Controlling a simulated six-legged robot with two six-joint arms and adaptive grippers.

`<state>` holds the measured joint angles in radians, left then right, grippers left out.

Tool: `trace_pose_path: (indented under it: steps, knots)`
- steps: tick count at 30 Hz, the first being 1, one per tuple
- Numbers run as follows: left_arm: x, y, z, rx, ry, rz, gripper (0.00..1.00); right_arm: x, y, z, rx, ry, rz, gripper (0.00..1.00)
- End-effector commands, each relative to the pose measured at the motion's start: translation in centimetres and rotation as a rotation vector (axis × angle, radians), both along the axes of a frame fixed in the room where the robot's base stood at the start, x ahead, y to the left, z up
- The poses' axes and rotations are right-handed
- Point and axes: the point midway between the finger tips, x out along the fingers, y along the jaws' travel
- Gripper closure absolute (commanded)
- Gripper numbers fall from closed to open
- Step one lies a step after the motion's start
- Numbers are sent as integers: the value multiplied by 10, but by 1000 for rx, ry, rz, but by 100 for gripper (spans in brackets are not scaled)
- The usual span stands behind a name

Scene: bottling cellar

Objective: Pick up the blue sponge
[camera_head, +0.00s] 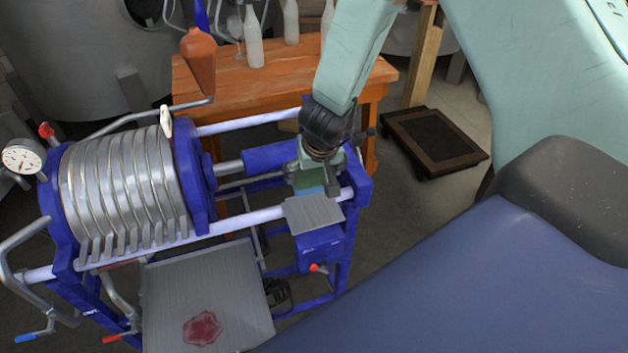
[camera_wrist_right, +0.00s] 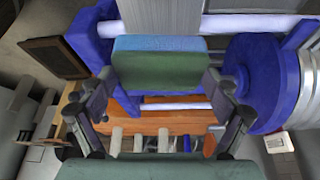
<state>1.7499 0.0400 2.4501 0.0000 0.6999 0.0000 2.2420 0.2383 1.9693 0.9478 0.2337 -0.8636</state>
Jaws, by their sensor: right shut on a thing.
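The sponge (camera_wrist_right: 158,65), with a blue strip and a dark green face, sits between the two fingers of my right gripper (camera_wrist_right: 160,82) in the right wrist view. The fingers are shut on its two sides. In the head view the right gripper (camera_head: 318,174) is over the right end of the blue press frame, beside a small grey metal plate (camera_head: 314,214). The sponge (camera_head: 311,184) shows there only in part, below the wrist. I cannot tell whether it touches the plate. My left gripper is not in view.
The blue filter press with its stack of grey plates (camera_head: 125,190) fills the left. A metal tray (camera_head: 205,285) with a red stain lies below it. An orange wooden table (camera_head: 275,75) with bottles stands behind. A dark wheeled dolly (camera_head: 432,140) is on the floor at right.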

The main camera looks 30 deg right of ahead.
Motion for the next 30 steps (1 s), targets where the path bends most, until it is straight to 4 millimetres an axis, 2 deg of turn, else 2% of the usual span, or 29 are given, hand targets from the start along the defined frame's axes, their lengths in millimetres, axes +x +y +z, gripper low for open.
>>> trace_pose_path:
  steps: [1, 15, 21, 30]
  knots:
    - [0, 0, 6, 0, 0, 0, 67, 1, 0, 14, 1, -4, -2, 22]
    - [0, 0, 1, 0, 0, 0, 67, 1, 0, 65, 0, -2, -3, 22]
    - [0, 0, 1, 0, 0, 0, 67, 0, 0, 76, 1, -1, -1, 22]
    - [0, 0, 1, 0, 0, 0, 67, 0, 0, 78, 0, 1, 0, 22]
